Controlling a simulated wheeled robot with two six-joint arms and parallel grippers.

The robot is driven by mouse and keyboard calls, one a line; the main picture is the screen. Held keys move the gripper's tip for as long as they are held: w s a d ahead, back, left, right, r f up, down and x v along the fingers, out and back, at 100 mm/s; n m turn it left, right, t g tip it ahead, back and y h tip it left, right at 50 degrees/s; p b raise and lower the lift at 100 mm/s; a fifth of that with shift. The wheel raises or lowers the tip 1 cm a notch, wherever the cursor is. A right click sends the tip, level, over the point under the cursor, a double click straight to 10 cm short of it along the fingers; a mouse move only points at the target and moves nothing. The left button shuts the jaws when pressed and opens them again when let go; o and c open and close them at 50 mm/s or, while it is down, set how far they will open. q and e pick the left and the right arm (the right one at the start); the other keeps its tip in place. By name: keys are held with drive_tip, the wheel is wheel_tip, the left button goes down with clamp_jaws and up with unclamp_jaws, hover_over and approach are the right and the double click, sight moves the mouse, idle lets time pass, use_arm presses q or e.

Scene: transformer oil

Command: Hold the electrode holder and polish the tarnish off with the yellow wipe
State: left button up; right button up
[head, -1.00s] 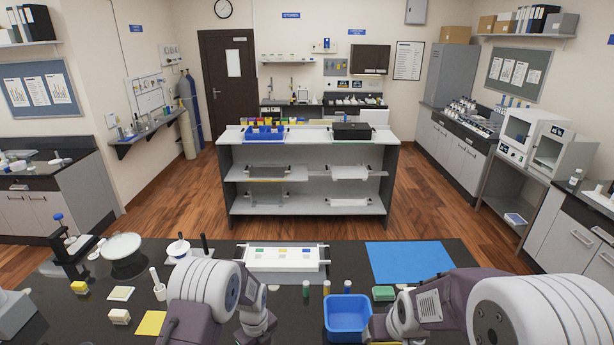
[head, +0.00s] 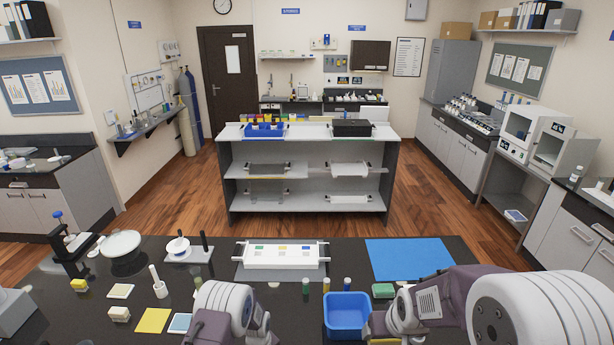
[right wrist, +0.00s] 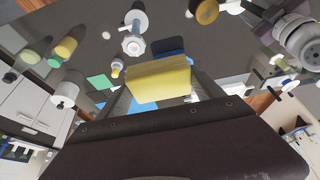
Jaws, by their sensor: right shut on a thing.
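The yellow wipe (head: 153,320) lies flat on the dark table at the front left, with a pale blue square (head: 181,323) beside it. My right gripper (right wrist: 162,88) is shut on a yellow block (right wrist: 158,76), seen in the right wrist view. I cannot tell for sure whether this block is the electrode holder. My left arm reaches in at the bottom, right of the pale blue square. Its fingers are out of sight.
A blue bin (head: 347,314) stands at the front middle, near several small vials and a green sponge (head: 383,291). Behind are a white tray (head: 280,263) with coloured squares and a blue mat (head: 408,260). A mortar and pestle (head: 160,289) stands left of my left arm.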

use_arm(q)
clamp_jaws()
drive_tip(key=shift+s, duration=0.1)
idle(1.2)
